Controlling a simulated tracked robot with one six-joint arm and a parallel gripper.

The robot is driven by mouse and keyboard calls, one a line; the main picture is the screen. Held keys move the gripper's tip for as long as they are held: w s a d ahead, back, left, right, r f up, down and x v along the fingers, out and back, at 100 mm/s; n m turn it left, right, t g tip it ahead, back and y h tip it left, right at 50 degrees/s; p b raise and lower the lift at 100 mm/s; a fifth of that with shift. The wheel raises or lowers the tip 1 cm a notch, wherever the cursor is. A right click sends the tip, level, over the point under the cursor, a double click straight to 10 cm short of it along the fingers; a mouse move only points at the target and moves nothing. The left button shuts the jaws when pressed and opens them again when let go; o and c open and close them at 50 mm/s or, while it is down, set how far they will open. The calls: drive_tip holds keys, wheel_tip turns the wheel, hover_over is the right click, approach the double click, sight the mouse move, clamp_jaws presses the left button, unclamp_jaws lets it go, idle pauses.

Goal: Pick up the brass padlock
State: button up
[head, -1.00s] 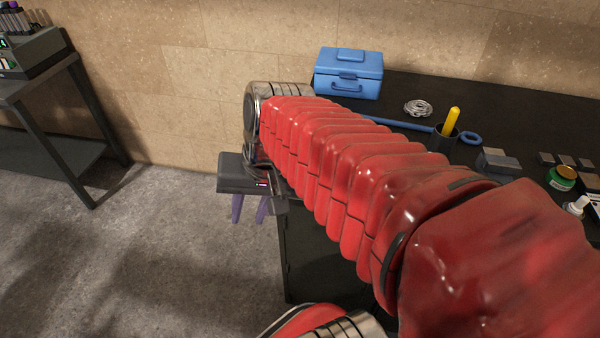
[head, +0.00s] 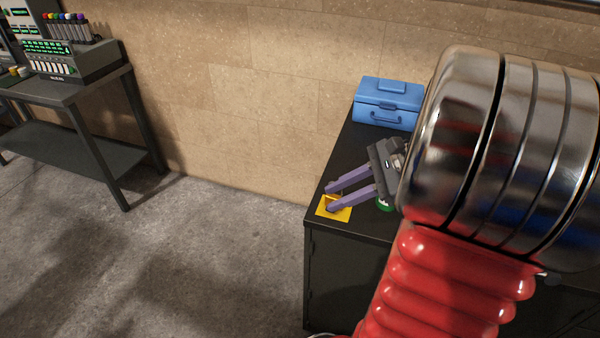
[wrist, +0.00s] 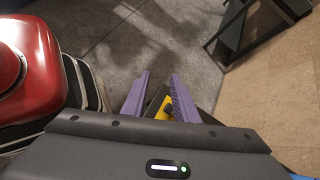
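I cannot make out the brass padlock for sure in either view. A flat yellow square (head: 342,214) lies at the near left corner of the black cabinet top. My gripper (head: 331,198) is over that square, its two purple fingers apart with nothing visible held between them. In the wrist view, part of the yellow square (wrist: 184,103) shows between the fingers of my gripper (wrist: 158,76). A small dark thing (wrist: 168,109) shows against the yellow there, too unclear to name.
A blue toolbox (head: 388,103) stands at the back of the black cabinet (head: 345,275). A small green item (head: 384,204) is just right of the fingers. My arm hides the cabinet's right side. A dark bench (head: 95,90) with instruments stands far left, with open floor between.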

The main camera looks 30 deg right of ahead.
drive_tip(key=s+d+m+t, duration=0.1)
drive_tip(key=d+m+t, duration=0.1)
drive_tip(key=d, duration=0.4)
drive_tip(key=s+d+m+t, duration=0.2)
drive_tip(key=d+m+t, duration=0.1)
drive_tip(key=d, duration=0.3)
drive_tip(key=shift+s+f+m, duration=0.15)
drive_tip(key=shift+s+m, duration=0.1)
drive_tip(key=shift+m, duration=0.65)
approach(329, 198)
drive_tip(key=w+a+r, duration=0.1)
drive_tip(key=w+r, duration=0.2)
drive_tip(key=r, duration=0.1)
drive_tip(key=shift+w+f, duration=0.1)
drive_tip(key=shift+f, duration=0.1)
drive_tip(key=shift+a, duration=0.1)
drive_tip(key=shift+f+x, duration=0.1)
drive_tip(key=shift+x, duration=1.2)
drive_tip(key=shift+f+x, duration=0.15)
drive_tip(key=shift+x, duration=1.15)
drive_tip(key=shift+c, duration=0.4)
